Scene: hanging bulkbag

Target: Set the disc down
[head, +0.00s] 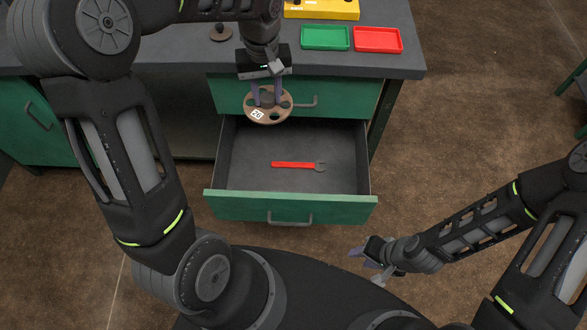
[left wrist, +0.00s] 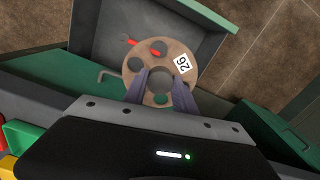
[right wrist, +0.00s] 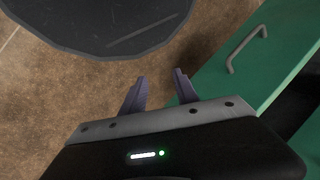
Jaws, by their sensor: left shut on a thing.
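The disc (head: 254,108) is brown and round, with several holes and a white label reading 26. My left gripper (head: 267,98) is shut on the disc and holds it in the air near the upper drawer front, over the back of the open drawer. In the left wrist view the disc (left wrist: 185,88) sits at the fingertips, its centre hole between them. My right gripper (head: 372,257) is low, to the right of the drawer; in the right wrist view its fingers (right wrist: 160,90) are apart with nothing between them.
The open green drawer (head: 290,209) holds a red wrench (head: 293,165); the rest of its floor is bare.

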